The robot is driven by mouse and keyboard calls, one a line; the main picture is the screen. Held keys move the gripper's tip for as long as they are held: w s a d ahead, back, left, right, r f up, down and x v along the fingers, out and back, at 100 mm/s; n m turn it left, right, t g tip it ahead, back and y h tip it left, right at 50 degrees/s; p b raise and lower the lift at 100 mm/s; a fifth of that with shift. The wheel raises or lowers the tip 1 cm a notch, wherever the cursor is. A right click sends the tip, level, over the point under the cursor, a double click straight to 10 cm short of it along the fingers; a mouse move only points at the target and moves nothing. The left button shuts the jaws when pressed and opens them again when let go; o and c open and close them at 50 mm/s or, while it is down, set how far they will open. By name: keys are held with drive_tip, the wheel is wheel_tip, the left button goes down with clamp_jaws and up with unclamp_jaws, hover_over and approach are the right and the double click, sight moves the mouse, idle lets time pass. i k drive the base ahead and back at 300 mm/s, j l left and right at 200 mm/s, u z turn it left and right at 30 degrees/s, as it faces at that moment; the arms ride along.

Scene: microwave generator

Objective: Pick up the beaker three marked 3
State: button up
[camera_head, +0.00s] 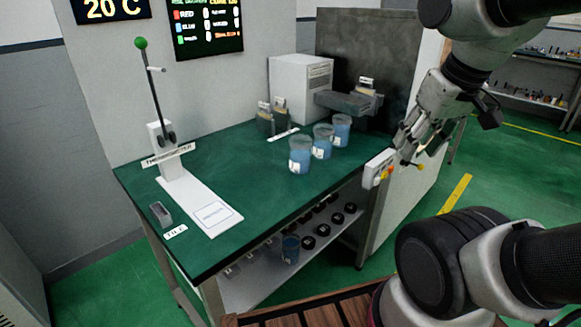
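Three clear beakers with blue liquid stand upright in a slanting row on the green bench top (250,207). They are the near beaker (300,154), the middle beaker (322,141) and the far beaker (341,129). Each has a small white label, but the marks are too small to read, so I cannot tell which one is marked 3. My gripper (413,150) hangs to the right of the beakers, near the bench's right end and the white panel with coloured buttons. Its fingers look spread apart with nothing between them, and it touches no beaker.
A white box-shaped device (300,82) and grey apparatus (350,103) stand behind the beakers. A stand with a green-topped rod (158,105) is at left. A control panel (378,168) is at the bench's right end. Another beaker (290,248) is on the lower shelf. The bench's front middle is clear.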

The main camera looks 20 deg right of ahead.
sight(341, 122)
drive_tip(key=i+z, duration=0.2)
drive_tip(key=z, duration=0.25)
drive_tip(key=i+z, duration=0.25)
drive_tip(key=z, duration=0.2)
